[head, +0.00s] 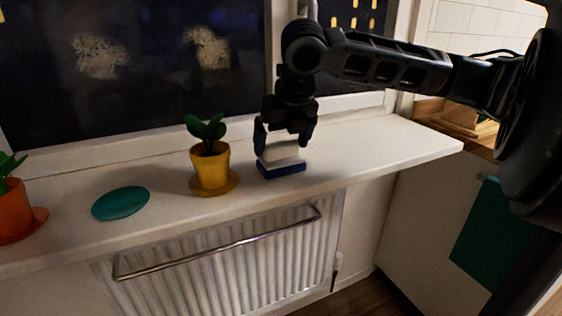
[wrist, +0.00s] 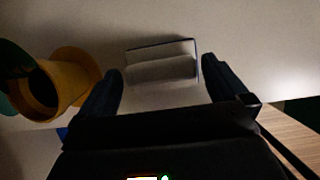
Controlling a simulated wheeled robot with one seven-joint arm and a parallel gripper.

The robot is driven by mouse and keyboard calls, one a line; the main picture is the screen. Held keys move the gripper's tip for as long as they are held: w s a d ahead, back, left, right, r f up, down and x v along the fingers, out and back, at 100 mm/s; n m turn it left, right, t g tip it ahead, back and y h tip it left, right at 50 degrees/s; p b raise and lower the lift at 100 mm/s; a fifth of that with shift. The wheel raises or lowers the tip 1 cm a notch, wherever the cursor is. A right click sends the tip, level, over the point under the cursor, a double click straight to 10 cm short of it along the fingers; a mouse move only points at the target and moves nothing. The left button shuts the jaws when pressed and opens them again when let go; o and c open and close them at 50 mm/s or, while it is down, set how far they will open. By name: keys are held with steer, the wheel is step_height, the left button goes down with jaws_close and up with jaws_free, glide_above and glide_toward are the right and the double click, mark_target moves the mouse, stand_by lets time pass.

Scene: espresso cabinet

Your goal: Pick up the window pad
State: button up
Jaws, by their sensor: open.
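The window pad (head: 282,167), a block with a white top and a blue base, lies on the white windowsill. My gripper (head: 285,147) is directly above it, pointing down, with the fingers apart on either side of the pad's upper part. In the wrist view the pad (wrist: 162,68) shows ahead of and between the two open fingertips (wrist: 162,84), as a pale rounded grip on a blue-edged base. I cannot tell whether either finger touches it.
A yellow pot (head: 211,168) with a plant stands on a saucer just left of the pad; the pot also shows in the wrist view (wrist: 62,88). A teal disc (head: 120,203) and an orange pot (head: 13,212) are farther left. The windowsill (head: 400,146) is clear to the right.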

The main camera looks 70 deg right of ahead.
steer(key=shift+d+f, duration=0.1)
steer(key=shift+f, duration=0.1)
steer(key=shift+c, duration=0.5)
steer(key=c, duration=0.8)
steer(key=shift+w+r, duration=0.1)
steer(key=shift+r, duration=0.1)
